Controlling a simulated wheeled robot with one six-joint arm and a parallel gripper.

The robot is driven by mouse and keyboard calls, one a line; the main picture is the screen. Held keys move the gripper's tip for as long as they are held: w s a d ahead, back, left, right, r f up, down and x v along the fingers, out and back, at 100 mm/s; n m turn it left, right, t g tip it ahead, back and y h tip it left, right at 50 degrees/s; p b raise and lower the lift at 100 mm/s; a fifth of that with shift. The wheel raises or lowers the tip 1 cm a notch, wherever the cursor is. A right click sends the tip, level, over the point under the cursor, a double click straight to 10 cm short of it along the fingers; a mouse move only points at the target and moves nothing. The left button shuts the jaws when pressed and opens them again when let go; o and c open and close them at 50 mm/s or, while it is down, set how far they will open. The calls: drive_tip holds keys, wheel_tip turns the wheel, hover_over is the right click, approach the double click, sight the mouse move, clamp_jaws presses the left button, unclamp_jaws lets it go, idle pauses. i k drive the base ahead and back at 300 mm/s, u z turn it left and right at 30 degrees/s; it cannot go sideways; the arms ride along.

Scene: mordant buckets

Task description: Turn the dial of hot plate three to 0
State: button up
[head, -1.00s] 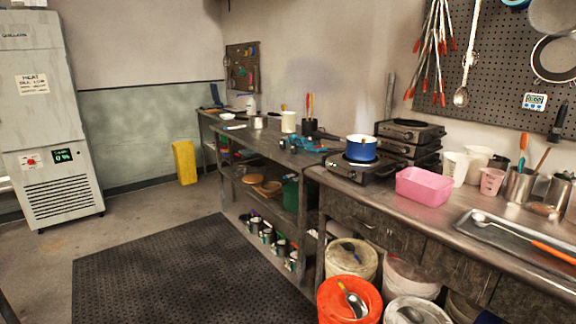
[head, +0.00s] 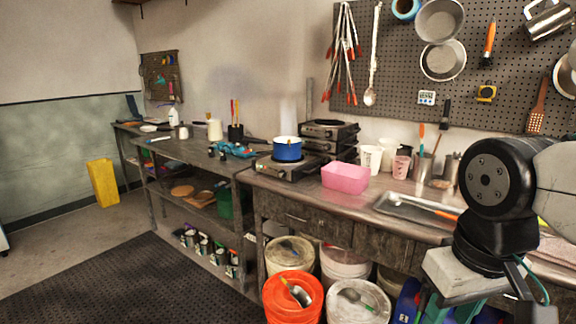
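A hot plate (head: 290,170) stands on the left end of the near metal counter, with a blue pot (head: 287,149) on it. More hot plates (head: 329,133) are stacked behind it to the right. I cannot read any number on them, and their dials are too small to make out. Part of my arm shows at the right edge, well to the right of the hot plates. My gripper is outside the picture.
A pink tub (head: 346,178) and a metal tray (head: 410,207) lie on the counter (head: 312,192). An orange bucket (head: 293,299) and other buckets stand underneath. A black floor mat (head: 115,283) lies clear in front.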

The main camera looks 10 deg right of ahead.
sight(282, 174)
drive_tip(key=k, duration=0.6)
drive_tip(key=z, duration=0.35)
drive_tip(key=i, duration=1.75)
drive_tip(key=u, duration=0.5)
drive_tip(key=i, duration=0.7)
drive_tip(key=u, duration=0.2)
